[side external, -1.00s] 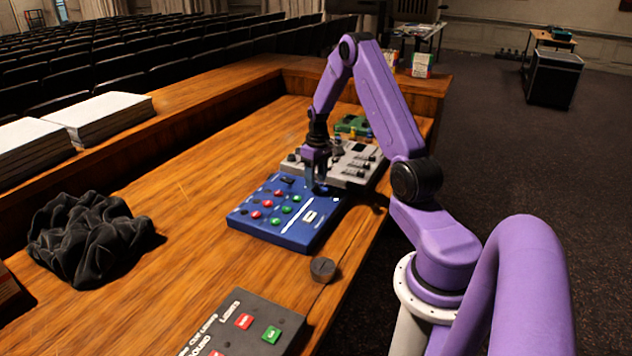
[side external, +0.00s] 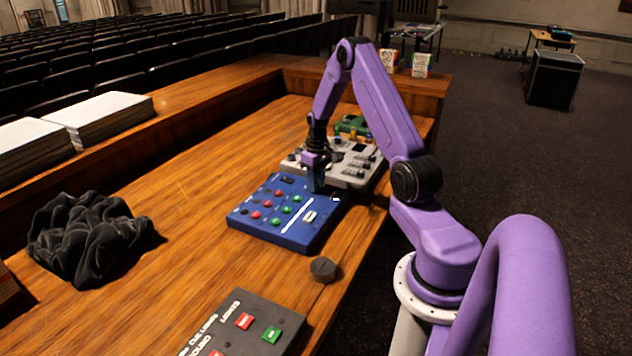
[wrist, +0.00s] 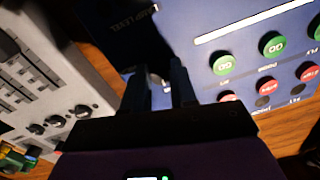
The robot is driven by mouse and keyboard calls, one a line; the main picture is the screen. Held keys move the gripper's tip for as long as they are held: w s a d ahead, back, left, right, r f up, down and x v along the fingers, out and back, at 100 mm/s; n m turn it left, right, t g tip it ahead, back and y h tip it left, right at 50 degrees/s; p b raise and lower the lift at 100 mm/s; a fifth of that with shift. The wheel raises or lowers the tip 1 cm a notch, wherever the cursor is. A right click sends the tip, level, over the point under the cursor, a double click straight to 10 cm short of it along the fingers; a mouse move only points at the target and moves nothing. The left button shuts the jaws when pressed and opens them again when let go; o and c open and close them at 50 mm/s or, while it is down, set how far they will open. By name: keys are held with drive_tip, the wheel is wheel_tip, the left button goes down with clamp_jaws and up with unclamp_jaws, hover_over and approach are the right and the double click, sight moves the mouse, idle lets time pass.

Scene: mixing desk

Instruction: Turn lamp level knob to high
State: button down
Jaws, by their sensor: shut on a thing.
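The blue control box (side external: 262,228) lies on the desk with red and green buttons and a white stripe. In the wrist view the blue box (wrist: 190,18) carries the lamp level label (wrist: 136,26) near its corner. My gripper (side external: 317,188) points down at the box's far right part. In the wrist view my gripper (wrist: 162,78) has its two dark fingers at the box beside that label, shut on the lamp level knob. The knob is mostly hidden in the dark between the fingers, so its pointer setting cannot be read.
A grey mixer (side external: 345,165) with knobs and sliders stands close behind the box. A green device (side external: 352,124) is beyond it. A loose dark knob-like cylinder (side external: 323,269), a black cue panel (side external: 245,325) and a crumpled black cloth (side external: 85,235) lie nearer. The desk's left middle is clear.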

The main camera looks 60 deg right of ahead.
drive_tip(key=m, duration=0.5)
drive_tip(key=shift+m, duration=0.4)
drive_tip(key=m, duration=0.6)
drive_tip(key=shift+a, duration=0.15)
drive_tip(key=m, duration=0.6)
drive_tip(key=shift+m+h, duration=0.3)
drive_tip(key=shift+h, duration=0.1)
drive_tip(key=m, duration=0.5)
drive_tip(key=shift+w, duration=0.1)
drive_tip(key=c, duration=0.9)
unclamp_jaws()
wheel_tip(320, 180, up, 17)
drive_tip(key=shift+s+a+r, duration=0.2)
drive_tip(key=shift+s+a, duration=0.1)
